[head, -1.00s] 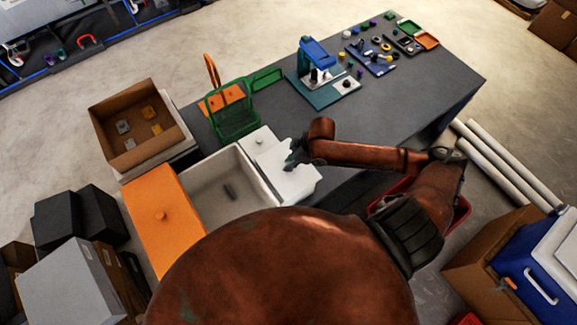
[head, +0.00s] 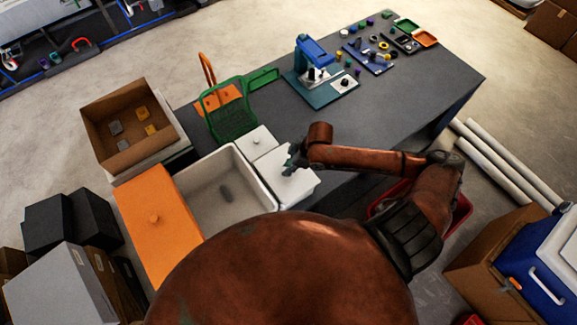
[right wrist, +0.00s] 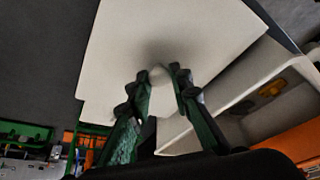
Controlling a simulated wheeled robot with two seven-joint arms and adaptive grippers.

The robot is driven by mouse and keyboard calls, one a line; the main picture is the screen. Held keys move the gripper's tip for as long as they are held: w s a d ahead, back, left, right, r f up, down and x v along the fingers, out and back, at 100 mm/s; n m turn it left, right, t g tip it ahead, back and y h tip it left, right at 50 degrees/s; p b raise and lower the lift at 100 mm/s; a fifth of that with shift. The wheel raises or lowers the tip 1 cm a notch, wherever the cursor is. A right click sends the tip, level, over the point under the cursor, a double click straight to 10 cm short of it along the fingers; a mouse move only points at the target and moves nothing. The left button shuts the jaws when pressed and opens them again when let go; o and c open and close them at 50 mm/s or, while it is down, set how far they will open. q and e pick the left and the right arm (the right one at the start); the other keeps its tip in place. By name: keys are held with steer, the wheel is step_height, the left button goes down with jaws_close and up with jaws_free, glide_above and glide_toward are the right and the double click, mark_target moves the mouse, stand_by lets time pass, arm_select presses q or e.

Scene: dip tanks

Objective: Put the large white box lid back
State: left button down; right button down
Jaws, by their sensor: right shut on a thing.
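The large white lid (head: 300,190) is a flat plate over the table side of the open white box (head: 186,188). My right gripper (head: 289,168) is shut on the lid's round knob, which shows between the fingertips in the right wrist view (right wrist: 160,74). The lid (right wrist: 190,30) fills the upper middle of that view. The white box (right wrist: 285,75) is to its right there. My left gripper is out of view.
A smaller white lid with a knob (head: 249,146) lies beside the large lid. An orange lid (head: 155,240) adjoins the box on the left. A green basket (head: 232,122) and a blue-topped device (head: 316,50) stand on the grey table (head: 400,105). A cardboard box (head: 105,140) stands at left.

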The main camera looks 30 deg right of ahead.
steer(key=c, duration=1.8)
jaws_free()
steer(key=shift+o, duration=0.2)
steer(key=shift+r, duration=0.1)
steer(key=shift+r, duration=0.35)
steer(key=v, duration=1.2)
steer(key=shift+r+b, duration=0.2)
steer(key=shift+b, duration=0.2)
steer(key=shift+w+a, duration=0.1)
